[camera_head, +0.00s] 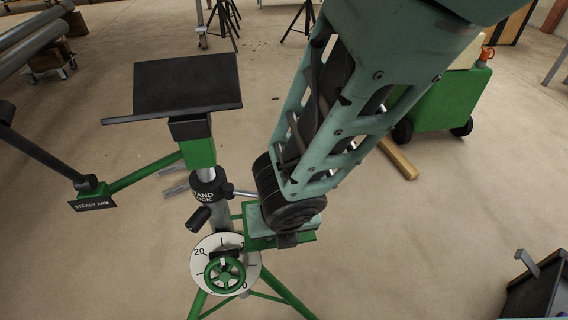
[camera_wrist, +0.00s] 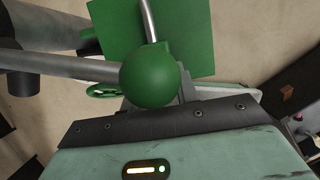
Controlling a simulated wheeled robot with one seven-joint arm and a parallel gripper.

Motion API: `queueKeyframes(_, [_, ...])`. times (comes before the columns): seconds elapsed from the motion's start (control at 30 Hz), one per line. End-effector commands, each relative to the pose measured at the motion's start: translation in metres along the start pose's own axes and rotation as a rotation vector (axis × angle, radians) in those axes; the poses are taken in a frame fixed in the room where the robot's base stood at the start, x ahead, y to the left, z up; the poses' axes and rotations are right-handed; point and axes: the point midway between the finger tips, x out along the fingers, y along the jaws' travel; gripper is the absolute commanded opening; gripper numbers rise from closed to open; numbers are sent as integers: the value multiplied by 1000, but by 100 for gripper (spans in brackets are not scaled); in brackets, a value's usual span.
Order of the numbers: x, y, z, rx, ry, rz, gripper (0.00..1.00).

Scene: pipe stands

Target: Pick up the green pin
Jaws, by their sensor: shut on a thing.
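The green pin shows a round green knob (camera_wrist: 148,77) in the wrist view, directly in front of my gripper's dark front edge. My gripper (camera_head: 287,239) is low beside the stand in the head view, at a small green plate (camera_head: 262,243) right of the post. It is shut on the pin; the grip itself is mostly hidden behind the knob. A thin silver rod (camera_wrist: 149,20) shows beyond the knob over a green plate (camera_wrist: 185,35). Whether the pin is still seated I cannot tell. In the head view my wrist hides the pin.
The pipe stand has a dark top plate (camera_head: 188,84), a white dial with a green handwheel (camera_head: 225,272) and a side arm labelled STEADY ARM (camera_head: 92,204). A green wheeled machine (camera_head: 440,100) stands behind at right. A dark box (camera_head: 538,292) is at lower right.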

Motion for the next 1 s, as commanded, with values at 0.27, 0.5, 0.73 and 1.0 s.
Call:
queueKeyframes(0.27, [-6,0,2,0,0,0,3])
queueKeyframes(0.5, [-13,0,4,0,0,0,3])
queueKeyframes(0.73, [-16,0,5,0,0,0,3])
queueKeyframes(1.0, [-35,0,11,1,0,0,3])
